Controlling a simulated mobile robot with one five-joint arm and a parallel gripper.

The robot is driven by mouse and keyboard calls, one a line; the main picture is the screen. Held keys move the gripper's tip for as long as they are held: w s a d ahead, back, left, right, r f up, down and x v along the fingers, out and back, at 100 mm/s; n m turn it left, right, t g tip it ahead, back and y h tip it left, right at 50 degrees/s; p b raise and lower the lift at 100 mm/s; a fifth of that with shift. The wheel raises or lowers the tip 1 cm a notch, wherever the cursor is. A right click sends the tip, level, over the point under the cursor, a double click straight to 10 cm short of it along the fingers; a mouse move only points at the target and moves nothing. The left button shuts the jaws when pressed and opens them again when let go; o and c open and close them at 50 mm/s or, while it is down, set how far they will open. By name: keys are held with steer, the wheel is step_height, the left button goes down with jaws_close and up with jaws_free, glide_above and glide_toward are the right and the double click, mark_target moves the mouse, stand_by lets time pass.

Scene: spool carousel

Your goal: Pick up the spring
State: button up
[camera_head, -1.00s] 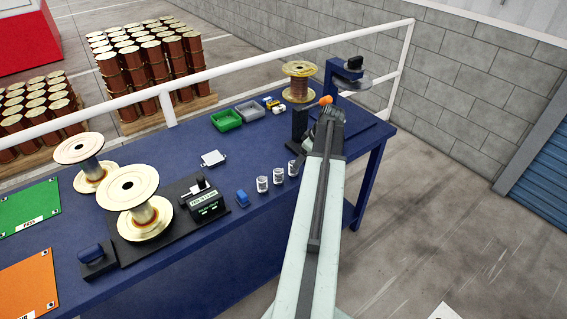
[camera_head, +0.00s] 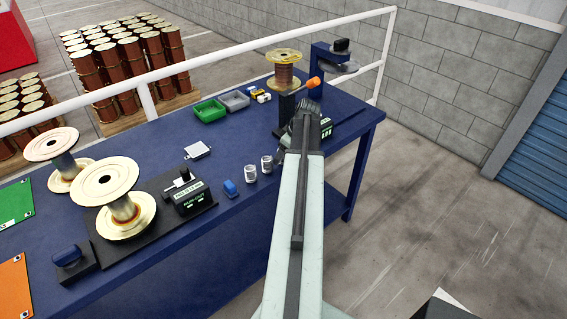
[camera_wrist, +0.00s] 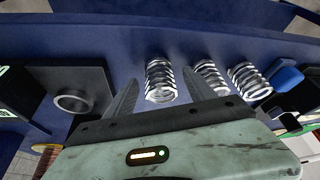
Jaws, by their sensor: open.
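Three silver coil springs stand in a row near the front edge of the blue table. In the wrist view, the nearest spring (camera_wrist: 160,82) lies between the two dark fingers of my open gripper (camera_wrist: 160,77), with a visible gap on each side. A second spring (camera_wrist: 211,78) is just outside the right finger, which partly covers it. A third spring (camera_wrist: 248,80) stands farther right. In the head view, two springs show, one at the left (camera_head: 250,173) and one beside it (camera_head: 266,163). The spring at my gripper is hidden there by my arm.
A black device with a green display (camera_head: 188,197) and large spools (camera_head: 106,182) stand farther left. Behind my arm are a dark upright post (camera_head: 287,108) and a copper-coloured spool (camera_head: 285,72). Table middle is mostly clear.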

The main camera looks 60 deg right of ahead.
steer(key=shift+w+f, duration=0.1)
steer(key=shift+f, duration=0.2)
jaws_close()
steer(key=shift+r, duration=0.1)
